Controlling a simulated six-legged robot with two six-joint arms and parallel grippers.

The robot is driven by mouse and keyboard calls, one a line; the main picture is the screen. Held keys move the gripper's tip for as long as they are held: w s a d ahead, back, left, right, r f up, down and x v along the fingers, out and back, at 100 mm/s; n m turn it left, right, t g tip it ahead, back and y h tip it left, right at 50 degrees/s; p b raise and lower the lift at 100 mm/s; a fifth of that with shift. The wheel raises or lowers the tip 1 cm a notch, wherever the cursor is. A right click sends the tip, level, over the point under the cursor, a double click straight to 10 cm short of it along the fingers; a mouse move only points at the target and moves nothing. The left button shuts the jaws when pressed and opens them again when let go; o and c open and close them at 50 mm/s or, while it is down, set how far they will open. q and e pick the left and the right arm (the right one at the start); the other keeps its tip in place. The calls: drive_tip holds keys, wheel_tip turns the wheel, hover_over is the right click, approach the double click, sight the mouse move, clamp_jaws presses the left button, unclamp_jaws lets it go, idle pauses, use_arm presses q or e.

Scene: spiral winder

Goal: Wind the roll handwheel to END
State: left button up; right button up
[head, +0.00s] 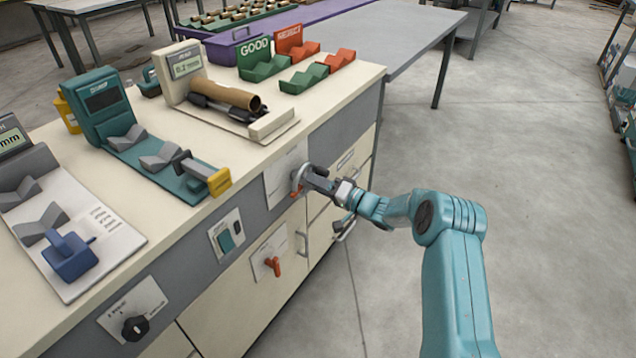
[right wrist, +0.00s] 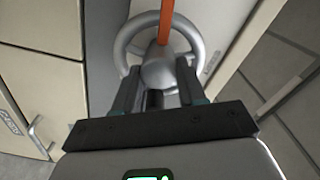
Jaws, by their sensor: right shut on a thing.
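The roll handwheel is a grey ring with a rounded hub on the front panel of the bench (head: 297,178). In the right wrist view the handwheel (right wrist: 120,48) faces me, with an orange bar running up from its hub. My right gripper (head: 312,180) reaches in from the right and is at the wheel. In the right wrist view my right gripper (right wrist: 157,78) has one finger on each side of the hub area and is shut on the wheel. The scale marks and END label are not readable. My left gripper is out of view.
The bench top (head: 290,140) carries a roll holder with a brown tube (head: 228,95), a teal gauge station (head: 103,105) and green and red cradles. Below are a black knob (head: 135,327), an orange lever (head: 273,265) and drawer handles. Open floor lies right.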

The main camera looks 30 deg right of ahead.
drive_tip(key=shift+f+m, duration=0.15)
drive_tip(key=shift+m, duration=0.45)
drive_tip(key=o, duration=1.1)
drive_tip(key=shift+c, duration=0.2)
drive_tip(key=shift+s, duration=0.1)
drive_tip(key=p+v, duration=0.1)
drive_tip(key=v, duration=1.5)
drive_tip(key=shift+s, duration=0.15)
